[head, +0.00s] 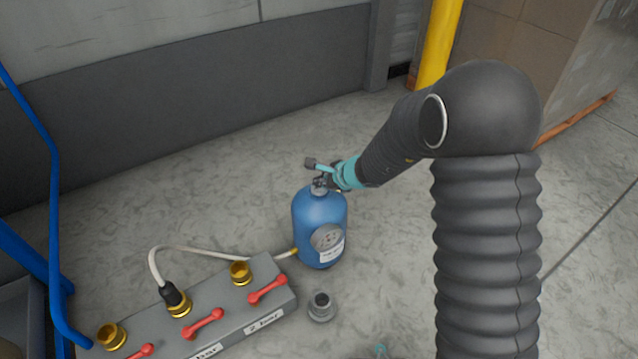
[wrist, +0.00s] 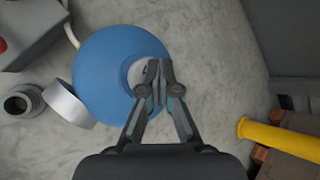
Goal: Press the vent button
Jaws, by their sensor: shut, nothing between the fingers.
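A blue tank (head: 318,215) stands upright on the floor, with a round grey gauge (head: 327,237) on its front side. In the wrist view the tank (wrist: 95,75) is seen from above, with a pale round fitting (wrist: 137,74) on its top. My gripper (head: 319,184) is at the top of the tank. In the wrist view my gripper (wrist: 158,64) is shut and empty, its fingertips over the right part of that fitting. I cannot make out a separate vent button; the fingers hide part of the fitting. Contact cannot be told.
A grey manifold (head: 232,302) with brass ports and red levers lies front left. A white hose (head: 205,250) joins it to the tank. A loose grey fitting (head: 321,308) stands in front of the tank.

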